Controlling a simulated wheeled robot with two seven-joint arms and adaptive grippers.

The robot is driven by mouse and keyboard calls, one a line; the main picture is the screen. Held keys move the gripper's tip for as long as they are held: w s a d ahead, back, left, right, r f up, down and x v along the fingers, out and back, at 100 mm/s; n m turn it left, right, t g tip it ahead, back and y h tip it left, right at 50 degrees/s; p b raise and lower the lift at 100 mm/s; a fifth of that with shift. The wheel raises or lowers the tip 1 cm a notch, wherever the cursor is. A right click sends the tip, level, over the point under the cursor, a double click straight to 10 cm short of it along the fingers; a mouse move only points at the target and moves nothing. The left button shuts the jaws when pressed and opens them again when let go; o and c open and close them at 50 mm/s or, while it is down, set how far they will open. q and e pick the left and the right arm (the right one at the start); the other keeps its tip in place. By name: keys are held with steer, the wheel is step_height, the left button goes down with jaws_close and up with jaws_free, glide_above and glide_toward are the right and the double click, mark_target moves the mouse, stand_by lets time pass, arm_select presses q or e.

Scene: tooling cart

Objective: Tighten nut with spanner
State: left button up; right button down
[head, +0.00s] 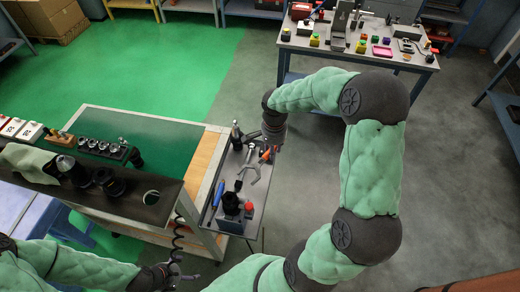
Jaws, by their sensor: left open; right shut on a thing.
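My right gripper (271,146) is over the far right edge of the grey tool tray (250,222) on the cart. It is shut on what looks like the spanner (254,168), a grey metal tool extending down and left from it over the tray. The gripper's fingers are too small and dark to make out clearly. My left gripper (177,276) is open and empty, low in front of the cart's near edge. A black upright fixture (231,203) stands at the tray's near end. I cannot pick out the nut.
A grey workbench (398,60) stands behind, with clear floor between.

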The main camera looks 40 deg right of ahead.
mark_target(266, 158)
steer(key=shift+a+f, duration=0.15)
steer(key=shift+f, duration=0.15)
steer(key=shift+s+a+f+b, duration=0.2)
steer(key=shift+a+f+b, duration=0.35)
steer(key=shift+a+f, duration=0.15)
steer(key=shift+s+a+f+b, duration=0.2)
steer(key=shift+a+f+b, duration=0.35)
steer(key=shift+a, duration=0.45)
steer(key=p, duration=0.7)
steer(key=shift+r, duration=0.35)
steer(key=shift+f+p, duration=0.25)
steer(key=shift+p, duration=0.55)
steer(key=shift+s+a, duration=0.1)
